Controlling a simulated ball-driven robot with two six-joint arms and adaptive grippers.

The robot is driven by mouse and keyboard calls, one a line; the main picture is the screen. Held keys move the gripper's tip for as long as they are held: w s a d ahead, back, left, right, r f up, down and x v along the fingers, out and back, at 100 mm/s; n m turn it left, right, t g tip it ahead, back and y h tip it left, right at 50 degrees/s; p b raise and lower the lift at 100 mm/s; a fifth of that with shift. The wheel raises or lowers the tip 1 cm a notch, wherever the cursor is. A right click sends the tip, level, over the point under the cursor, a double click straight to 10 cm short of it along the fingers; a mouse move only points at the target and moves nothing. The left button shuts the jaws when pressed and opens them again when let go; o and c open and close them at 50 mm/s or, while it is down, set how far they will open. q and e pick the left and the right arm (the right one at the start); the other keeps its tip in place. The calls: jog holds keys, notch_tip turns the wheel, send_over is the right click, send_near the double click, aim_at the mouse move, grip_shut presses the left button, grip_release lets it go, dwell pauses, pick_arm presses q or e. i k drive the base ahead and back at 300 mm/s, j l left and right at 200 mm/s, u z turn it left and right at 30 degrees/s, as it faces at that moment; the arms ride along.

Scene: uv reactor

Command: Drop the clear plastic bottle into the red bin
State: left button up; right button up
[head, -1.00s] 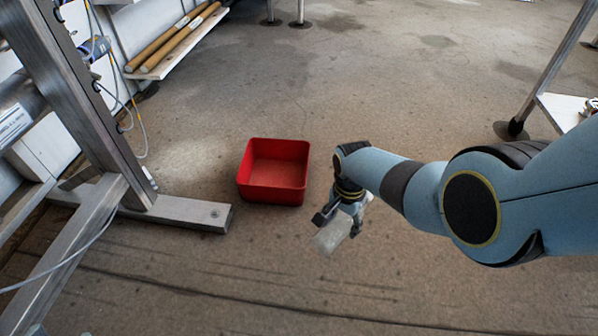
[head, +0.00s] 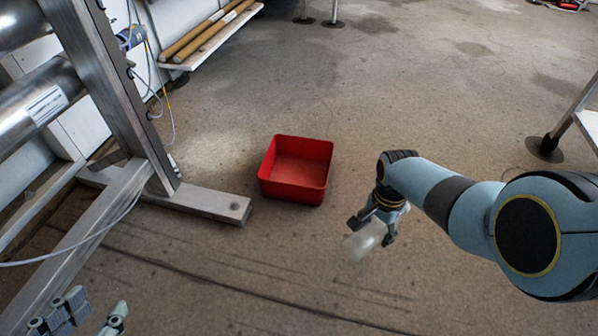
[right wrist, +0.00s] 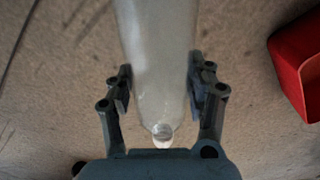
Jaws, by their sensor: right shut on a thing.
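The red bin (head: 290,190) stands open and empty on the floor, near the middle of the head view. Part of it shows at the right edge of the right wrist view (right wrist: 287,72). My right gripper (head: 371,231) is shut on the clear plastic bottle (head: 361,243), to the right of the bin and nearer to me. In the right wrist view the bottle (right wrist: 158,50) lies between both fingers, its small round end towards the palm; its far end is cut off. My left gripper (head: 98,299) shows partly at the bottom left, fingers apart and empty.
A metal frame (head: 115,100) with a foot bar (head: 215,203) stands left of the bin. A low shelf with long rolls (head: 215,30) is at the back left. A stand leg (head: 562,130) is at the right.

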aim_at(300, 181)
jog(key=i+l+u, duration=0.15)
jog(key=i+l, duration=0.85)
jog(key=l+u, duration=0.1)
jog(key=u, duration=1)
jog(key=i+l, duration=0.05)
